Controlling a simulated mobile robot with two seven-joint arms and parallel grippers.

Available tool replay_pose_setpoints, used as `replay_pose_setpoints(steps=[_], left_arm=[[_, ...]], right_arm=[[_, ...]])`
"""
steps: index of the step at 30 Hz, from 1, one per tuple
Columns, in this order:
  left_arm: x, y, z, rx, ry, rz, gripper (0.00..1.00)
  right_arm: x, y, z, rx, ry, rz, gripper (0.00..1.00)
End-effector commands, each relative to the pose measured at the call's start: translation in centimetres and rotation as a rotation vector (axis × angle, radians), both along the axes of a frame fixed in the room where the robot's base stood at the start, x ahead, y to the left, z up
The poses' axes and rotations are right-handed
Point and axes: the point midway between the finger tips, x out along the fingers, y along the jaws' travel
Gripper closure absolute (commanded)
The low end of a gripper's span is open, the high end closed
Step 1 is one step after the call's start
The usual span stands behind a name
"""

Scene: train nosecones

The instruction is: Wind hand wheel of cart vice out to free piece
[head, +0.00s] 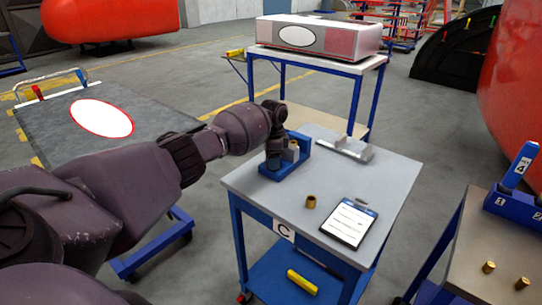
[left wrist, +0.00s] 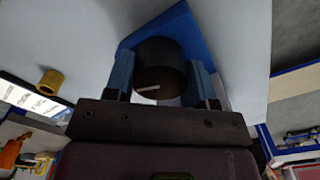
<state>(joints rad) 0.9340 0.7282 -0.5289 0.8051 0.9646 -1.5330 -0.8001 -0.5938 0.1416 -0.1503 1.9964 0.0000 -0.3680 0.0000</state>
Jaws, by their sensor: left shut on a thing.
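My right gripper is in neither view.
A brass bush (head: 311,202), a clipboard (head: 350,222) and a grey bracket (head: 346,148) lie on the cart top. A table with brass pieces (head: 489,267) stands at right. Another table (head: 318,60) stands behind. The cart's front left top is clear.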

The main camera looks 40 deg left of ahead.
Motion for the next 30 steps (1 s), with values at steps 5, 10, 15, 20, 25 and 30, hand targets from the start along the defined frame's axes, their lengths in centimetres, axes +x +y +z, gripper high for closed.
replay_pose_setpoints(steps=[5, 10, 15, 20, 25, 30], left_arm=[[0.0, -0.1, 0.4, -0.002, -0.001, 0.167, 0.73], [0.0, -0.1, 0.3, -0.002, 0.001, 0.329, 0.73], [0.0, -0.2, 0.3, -0.002, 0.000, 0.490, 0.73], [0.0, -0.2, 0.3, -0.002, 0.002, 0.641, 0.73], [0.0, -0.1, 0.2, -0.001, 0.001, 0.803, 0.73], [0.0, -0.1, 0.2, -0.001, 0.002, 0.963, 0.73]], right_arm=[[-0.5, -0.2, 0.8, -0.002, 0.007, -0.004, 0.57], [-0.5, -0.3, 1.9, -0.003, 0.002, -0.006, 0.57], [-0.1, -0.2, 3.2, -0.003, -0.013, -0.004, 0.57], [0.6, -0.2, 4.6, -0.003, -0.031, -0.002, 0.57], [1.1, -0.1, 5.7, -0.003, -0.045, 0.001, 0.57], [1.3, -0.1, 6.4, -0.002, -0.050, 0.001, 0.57]])
